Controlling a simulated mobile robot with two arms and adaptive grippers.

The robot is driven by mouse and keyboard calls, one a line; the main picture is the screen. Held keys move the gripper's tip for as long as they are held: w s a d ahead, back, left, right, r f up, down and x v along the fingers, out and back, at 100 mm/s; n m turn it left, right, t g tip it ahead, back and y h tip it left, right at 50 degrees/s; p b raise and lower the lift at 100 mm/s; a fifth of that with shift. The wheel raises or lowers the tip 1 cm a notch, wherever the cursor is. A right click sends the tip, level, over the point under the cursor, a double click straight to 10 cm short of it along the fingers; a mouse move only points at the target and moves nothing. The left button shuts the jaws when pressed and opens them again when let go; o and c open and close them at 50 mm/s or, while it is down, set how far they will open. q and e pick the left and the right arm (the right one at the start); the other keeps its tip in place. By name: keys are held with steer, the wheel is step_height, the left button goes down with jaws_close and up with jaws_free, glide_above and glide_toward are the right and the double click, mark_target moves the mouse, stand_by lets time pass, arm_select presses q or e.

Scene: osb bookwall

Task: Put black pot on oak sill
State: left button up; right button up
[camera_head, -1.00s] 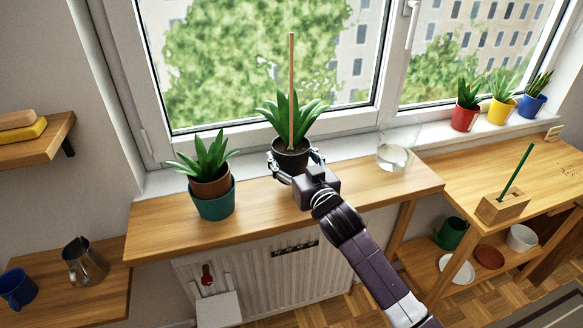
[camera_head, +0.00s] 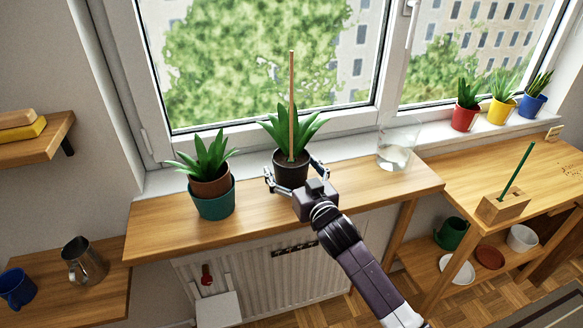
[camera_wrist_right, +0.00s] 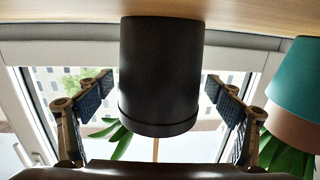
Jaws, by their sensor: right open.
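The black pot (camera_head: 291,172), with a green spiky plant and a thin wooden stake, stands upright on the oak sill (camera_head: 350,192). In the right wrist view, which is upside down, the black pot (camera_wrist_right: 160,75) fills the middle and its base meets the wood. My right gripper (camera_head: 293,177) is open, with one finger on each side of the pot. In the wrist view, gaps show between the pot and both fingers of the gripper (camera_wrist_right: 158,90). My left gripper is not in view.
A teal pot (camera_head: 213,203) holding a brown potted plant stands to the left on the sill. A glass vessel (camera_head: 396,155) is to the right. The window (camera_head: 270,125) rises behind. A bench with a wooden block (camera_head: 503,208) and green stick is at right.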

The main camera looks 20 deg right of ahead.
steer(key=shift+r, duration=0.15)
steer(key=s, duration=0.4)
steer(key=s+d, duration=0.1)
steer(key=s, duration=0.3)
steer(key=s+b, duration=0.1)
steer(key=s, duration=0.3)
steer(key=shift+d+r, duration=0.2)
steer(key=shift+r, duration=0.1)
